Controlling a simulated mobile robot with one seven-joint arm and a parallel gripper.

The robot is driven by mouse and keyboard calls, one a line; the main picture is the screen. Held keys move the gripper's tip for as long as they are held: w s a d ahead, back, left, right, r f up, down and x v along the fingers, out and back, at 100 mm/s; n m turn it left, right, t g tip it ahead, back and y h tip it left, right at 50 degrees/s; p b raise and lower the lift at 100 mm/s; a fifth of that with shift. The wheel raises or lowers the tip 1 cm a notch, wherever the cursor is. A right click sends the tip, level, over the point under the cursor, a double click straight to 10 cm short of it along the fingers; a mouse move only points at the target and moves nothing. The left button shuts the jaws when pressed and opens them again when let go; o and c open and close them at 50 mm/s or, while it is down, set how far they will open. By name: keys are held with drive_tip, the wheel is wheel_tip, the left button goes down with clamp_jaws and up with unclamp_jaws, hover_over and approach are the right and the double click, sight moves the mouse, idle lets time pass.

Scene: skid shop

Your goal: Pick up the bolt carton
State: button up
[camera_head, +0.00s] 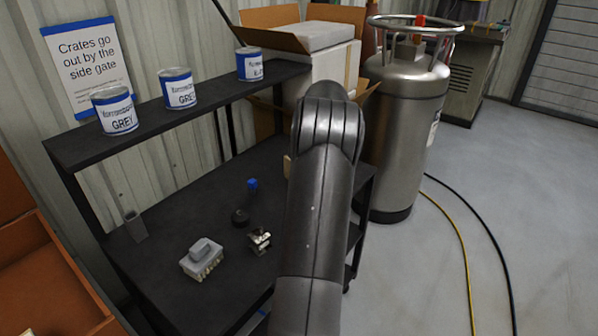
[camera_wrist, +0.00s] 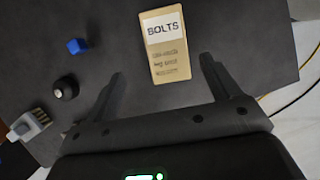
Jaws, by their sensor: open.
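The bolt carton (camera_wrist: 167,58) is a tan box with a white label reading BOLTS, lying on the dark bench top in the wrist view. In the head view my arm hides most of it; only a small tan edge (camera_head: 287,166) shows beside the arm. My gripper (camera_wrist: 162,68) is open, its two fingers spread apart toward the carton in the wrist view. The carton's lower part lies between the fingertips in that picture, and nothing is held. Whether the gripper touches it cannot be told. In the head view the gripper is hidden behind my arm.
On the bench top (camera_head: 160,275) are a blue cube (camera_head: 252,184), a black round knob (camera_head: 240,217), a metal fitting (camera_head: 260,241) and a grey connector block (camera_head: 203,260). Paint cans stand on the raised shelf (camera_head: 215,98). A steel tank (camera_head: 402,130) stands right of the bench.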

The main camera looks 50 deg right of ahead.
drive_tip(key=shift+s+d+f+m, duration=0.25)
drive_tip(key=shift+d+f+m, duration=0.05)
drive_tip(key=shift+d, duration=0.1)
drive_tip(key=shift+d+f, duration=0.1)
drive_tip(key=shift+f, duration=0.2)
drive_tip(key=x, duration=1)
drive_tip(key=shift+w, duration=0.25)
drive_tip(key=shift+f, duration=0.2)
drive_tip(key=shift+c, duration=0.3)
drive_tip(key=c, duration=1.3)
drive_tip(key=shift+r, duration=0.25)
